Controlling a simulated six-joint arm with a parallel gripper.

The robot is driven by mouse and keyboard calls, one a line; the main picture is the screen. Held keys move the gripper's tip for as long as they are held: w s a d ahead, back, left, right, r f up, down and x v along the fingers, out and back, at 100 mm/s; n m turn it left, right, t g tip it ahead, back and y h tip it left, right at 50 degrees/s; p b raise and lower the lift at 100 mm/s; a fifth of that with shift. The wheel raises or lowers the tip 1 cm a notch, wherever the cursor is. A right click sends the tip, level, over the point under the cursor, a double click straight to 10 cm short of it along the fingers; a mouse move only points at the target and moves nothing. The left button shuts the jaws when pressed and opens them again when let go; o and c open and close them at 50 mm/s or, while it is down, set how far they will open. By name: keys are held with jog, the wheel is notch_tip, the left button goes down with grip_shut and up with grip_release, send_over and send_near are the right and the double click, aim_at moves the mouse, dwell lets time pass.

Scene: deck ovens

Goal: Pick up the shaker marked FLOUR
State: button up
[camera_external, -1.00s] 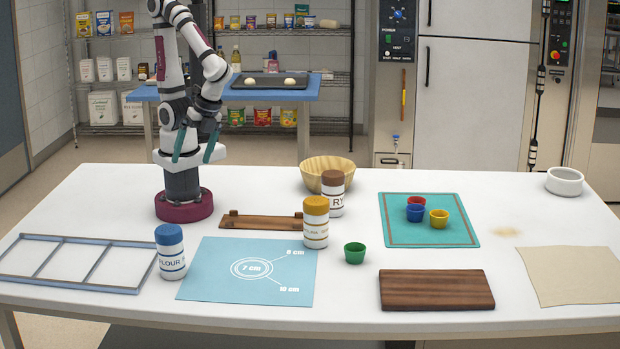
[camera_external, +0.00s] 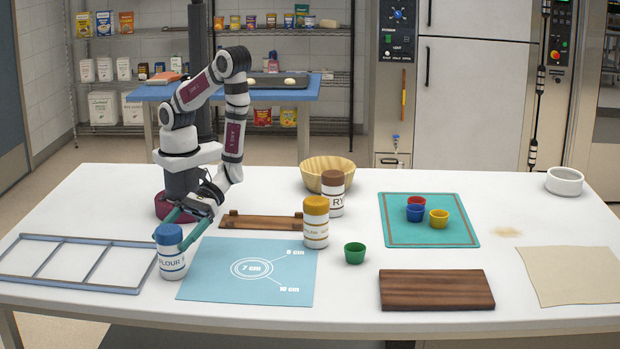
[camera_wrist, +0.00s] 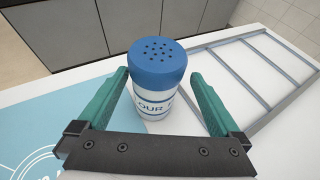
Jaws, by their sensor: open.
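The FLOUR shaker (camera_external: 171,262) has a blue lid and a white body with dark lettering. It stands upright on the white table at the front left, beside the blue mat. My gripper (camera_external: 181,230) is open, with its green fingers on either side of the shaker near its lid. In the wrist view the shaker (camera_wrist: 155,85) stands between and just beyond the two green fingers of my gripper (camera_wrist: 160,80), with a gap on each side. Its holed lid and part of its label show.
A metal frame (camera_external: 64,239) lies left of the shaker, and the blue mat (camera_external: 205,275) lies to its right. A yellow-lidded shaker (camera_external: 316,229), a brown-lidded shaker (camera_external: 333,204) and a green cup (camera_external: 355,253) stand further right. A wooden rack (camera_external: 260,222) lies behind the mat.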

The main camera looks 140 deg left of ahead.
aim_at(161, 252)
jog(key=x, duration=0.5)
jog(key=shift+w+d, duration=0.1)
jog(key=shift+w, duration=0.15)
jog(key=c, duration=1.4)
